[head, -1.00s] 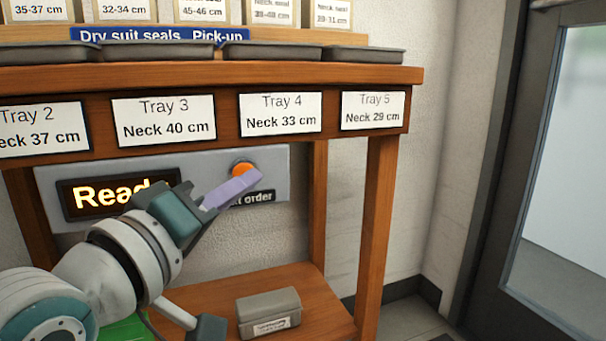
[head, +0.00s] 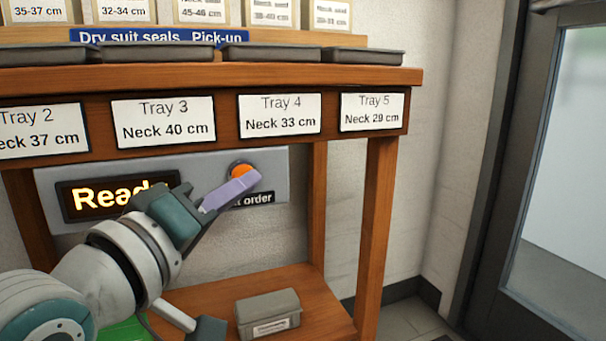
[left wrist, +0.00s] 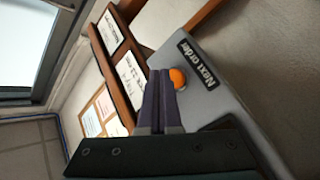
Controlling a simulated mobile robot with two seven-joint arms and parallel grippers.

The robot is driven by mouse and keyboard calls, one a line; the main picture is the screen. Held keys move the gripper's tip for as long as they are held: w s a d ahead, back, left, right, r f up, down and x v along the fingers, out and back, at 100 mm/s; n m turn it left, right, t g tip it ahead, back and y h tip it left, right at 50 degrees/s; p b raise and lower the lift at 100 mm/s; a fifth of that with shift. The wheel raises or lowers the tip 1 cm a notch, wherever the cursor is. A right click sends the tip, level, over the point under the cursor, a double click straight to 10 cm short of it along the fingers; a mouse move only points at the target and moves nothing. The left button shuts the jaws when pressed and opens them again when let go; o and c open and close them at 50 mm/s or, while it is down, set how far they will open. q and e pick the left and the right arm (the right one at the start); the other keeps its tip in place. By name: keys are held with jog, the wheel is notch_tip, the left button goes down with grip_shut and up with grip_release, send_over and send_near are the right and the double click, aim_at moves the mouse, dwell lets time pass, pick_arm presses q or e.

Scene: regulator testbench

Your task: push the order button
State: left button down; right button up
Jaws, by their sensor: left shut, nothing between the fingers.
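The round orange order button (head: 242,171) sits on a grey panel (head: 280,162) under the bench top. A label reading "Next order" (left wrist: 197,66) is beside it in the left wrist view. My left gripper (head: 250,180) is shut and empty, its purple fingertips overlapping the lower part of the button in the head view. In the left wrist view the fingertips lie right beside the button (left wrist: 178,78); I cannot tell whether they touch it. The panel's lit display (head: 95,197) shows "Read", its end hidden by my gripper. My right gripper is not in view.
The wooden bench edge with tray labels (head: 280,115) runs just above the panel, and shallow grey trays (head: 270,51) stand on top. A grey box (head: 268,314) sits on the lower shelf. A door (head: 560,180) is at the right.

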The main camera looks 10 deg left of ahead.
pick_arm(q)
jog(key=shift+w, duration=0.1)
dwell(0.7)
jog(key=shift+w+a, duration=0.25)
jog(key=shift+w, duration=0.05)
jog(key=shift+w+a, duration=0.25)
jog(key=shift+w, duration=0.1)
dwell(0.9)
dwell(0.3)
jog(key=shift+s+d+p, duration=0.5)
jog(key=shift+s+p, duration=0.2)
